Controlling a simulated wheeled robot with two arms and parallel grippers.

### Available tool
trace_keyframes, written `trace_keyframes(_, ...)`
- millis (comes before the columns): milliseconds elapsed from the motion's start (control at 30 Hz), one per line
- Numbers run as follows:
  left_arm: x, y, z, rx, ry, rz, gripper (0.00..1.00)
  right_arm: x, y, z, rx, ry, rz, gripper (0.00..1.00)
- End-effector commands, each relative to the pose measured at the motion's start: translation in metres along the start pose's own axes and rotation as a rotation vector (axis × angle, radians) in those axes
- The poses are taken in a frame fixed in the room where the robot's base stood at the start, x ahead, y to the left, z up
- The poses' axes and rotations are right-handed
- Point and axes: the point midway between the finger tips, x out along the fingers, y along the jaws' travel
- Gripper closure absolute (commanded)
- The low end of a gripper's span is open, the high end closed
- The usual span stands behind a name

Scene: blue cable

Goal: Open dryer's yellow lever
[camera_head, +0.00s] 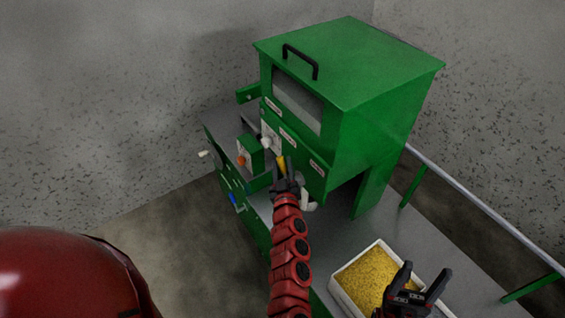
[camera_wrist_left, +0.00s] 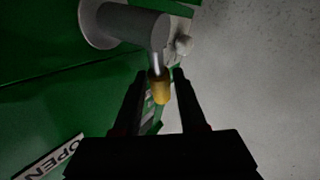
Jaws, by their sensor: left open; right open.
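The green dryer (camera_head: 365,62) stands in the middle of the head view, with a glass window and a black handle. Its yellow lever (camera_head: 281,163) is on the front. In the left wrist view the lever is a metal rod with a yellow tip (camera_wrist_left: 160,88), coming from a grey round pivot (camera_wrist_left: 130,25). My left gripper (camera_head: 285,162) is open at the lever; in the wrist view the yellow tip lies between its two fingers (camera_wrist_left: 158,75). Whether the fingers touch it I cannot tell. My right gripper (camera_head: 421,277) is open and empty, over the tray's right side.
A white tray (camera_head: 336,293) of yellow grain (camera_head: 366,277) stands on the grey platform at the lower right. A green box with an orange knob (camera_head: 241,160) sits left of the lever. An OPEN label (camera_wrist_left: 48,157) shows in the wrist view. A metal rail (camera_head: 470,203) runs at right.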

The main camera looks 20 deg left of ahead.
Motion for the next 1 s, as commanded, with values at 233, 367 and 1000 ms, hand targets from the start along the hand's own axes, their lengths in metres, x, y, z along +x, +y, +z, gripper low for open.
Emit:
trace_keyframes(233, 0.0035, 0.0, 0.0012, 0.0, -0.002, 0.0, 0.59, 0.001, 0.0, -0.0002, 0.0, 0.0, 0.0, 0.36)
trace_keyframes(367, 0.0034, 0.0001, 0.0009, -0.001, -0.001, 0.0, 0.63, 0.0009, 0.0, -0.0002, 0.0, 0.0, 0.0, 0.36)
trace_keyframes(1000, 0.0034, 0.0, 0.0003, -0.001, 0.0, 0.0, 1.0, 0.0009, 0.0, -0.0001, 0.0, 0.0, 0.0, 0.36)
